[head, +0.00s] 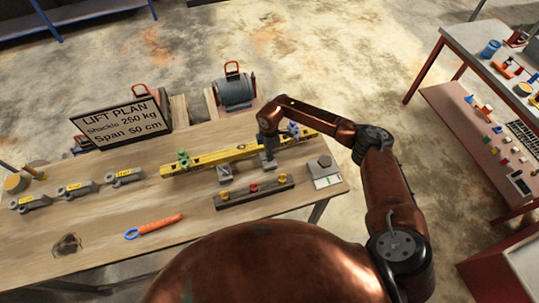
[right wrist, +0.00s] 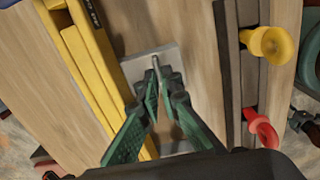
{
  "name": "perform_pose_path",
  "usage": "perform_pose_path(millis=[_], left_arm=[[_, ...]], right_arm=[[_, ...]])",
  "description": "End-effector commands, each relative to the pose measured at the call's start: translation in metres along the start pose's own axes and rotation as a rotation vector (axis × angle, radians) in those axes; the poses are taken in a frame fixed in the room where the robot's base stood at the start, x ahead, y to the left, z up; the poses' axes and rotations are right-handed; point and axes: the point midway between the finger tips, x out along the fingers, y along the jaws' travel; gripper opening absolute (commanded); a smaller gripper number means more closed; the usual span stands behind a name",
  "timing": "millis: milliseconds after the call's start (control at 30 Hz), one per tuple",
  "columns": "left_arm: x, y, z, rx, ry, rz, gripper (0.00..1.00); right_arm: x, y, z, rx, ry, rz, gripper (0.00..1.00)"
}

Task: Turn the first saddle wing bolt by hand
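A yellow beam (head: 215,156) lies across the wooden table and shows in the right wrist view (right wrist: 85,60). A green saddle-like fitting (head: 183,160) sits near its left end, a blue fitting (head: 293,128) near its right end. Which part is the first wing bolt I cannot tell. My right gripper (head: 267,150) points down at a grey block (head: 268,163) beside the beam. In the right wrist view, its green fingertips (right wrist: 158,80) converge on a thin grey upright piece (right wrist: 155,62) on a grey plate (right wrist: 140,70). My left gripper is out of view.
A dark rack (head: 235,199) with red and yellow knobs lies in front, and another grey block (head: 225,173) stands left. A scale-like box (head: 324,172) is at the right.

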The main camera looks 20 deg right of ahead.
Motion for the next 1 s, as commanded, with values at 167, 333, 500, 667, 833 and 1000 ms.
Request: perform_pose_path(millis=[167,333,500,667,833,1000], left_arm=[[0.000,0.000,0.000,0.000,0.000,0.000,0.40],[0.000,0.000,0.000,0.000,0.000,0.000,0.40],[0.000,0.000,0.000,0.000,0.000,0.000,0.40],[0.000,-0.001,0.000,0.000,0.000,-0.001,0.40],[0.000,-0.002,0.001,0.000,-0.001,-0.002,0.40],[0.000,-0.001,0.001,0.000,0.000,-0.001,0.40]], right_arm=[[-0.005,0.005,-0.001,0.002,0.005,0.011,0.00],[-0.004,0.004,-0.001,0.001,0.004,0.009,0.15],[-0.002,0.002,-0.001,0.000,0.003,0.005,0.22],[-0.002,0.001,0.000,0.000,0.002,0.003,0.22],[-0.010,0.002,0.000,0.000,0.002,0.003,0.22],[-0.039,0.002,0.000,-0.002,0.002,0.006,0.22]])
